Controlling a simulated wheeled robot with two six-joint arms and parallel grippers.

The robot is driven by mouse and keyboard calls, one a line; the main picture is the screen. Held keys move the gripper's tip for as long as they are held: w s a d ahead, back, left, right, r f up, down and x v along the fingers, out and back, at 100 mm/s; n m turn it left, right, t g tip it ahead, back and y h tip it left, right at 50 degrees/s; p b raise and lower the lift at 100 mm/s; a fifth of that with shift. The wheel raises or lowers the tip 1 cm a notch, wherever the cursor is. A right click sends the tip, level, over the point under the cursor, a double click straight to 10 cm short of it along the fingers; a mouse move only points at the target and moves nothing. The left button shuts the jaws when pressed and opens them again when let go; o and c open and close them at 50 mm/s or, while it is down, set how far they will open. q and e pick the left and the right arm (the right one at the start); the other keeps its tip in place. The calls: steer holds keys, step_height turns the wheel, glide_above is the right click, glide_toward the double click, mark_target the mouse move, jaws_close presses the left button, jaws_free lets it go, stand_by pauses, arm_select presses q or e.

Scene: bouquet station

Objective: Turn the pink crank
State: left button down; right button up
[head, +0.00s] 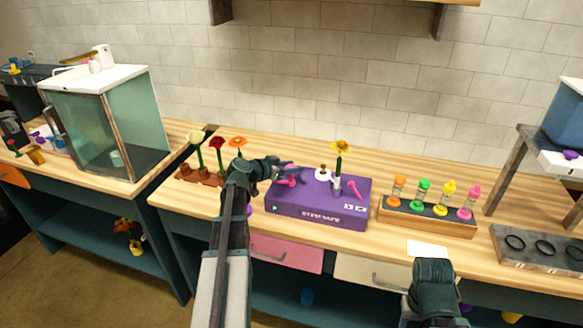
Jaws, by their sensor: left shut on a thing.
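The pink crank (292,181) sits at the left part of the purple box (312,210) on the wooden counter. My left gripper (286,174) reaches in from the left and is shut on the pink crank; its jaws partly hide the crank. A small white vase-like holder on the box carries a yellow flower (341,146), with another pink part (353,187) beside it. My right arm shows at the lower right, in front of the counter; its fingertips cannot be made out.
Several flowers stand in a brown rack (190,175) left of the box. A wooden rack (424,219) with several coloured bottles stands to the right, near a grey tray with dark rings (543,248). A glass cabinet (134,125) is at the left. A white card (427,248) lies near the front edge.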

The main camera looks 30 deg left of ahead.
arm_select(q)
steer(key=shift+s+f, duration=0.1)
stand_by(0.3)
steer(key=shift+c, duration=2)
jaws_free()
steer(key=shift+s, duration=0.1)
steer(key=p+v, duration=0.5)
steer(key=v, duration=0.8)
steer(key=shift+s+a+r, duration=0.15)
steer(key=shift+s+r, duration=0.1)
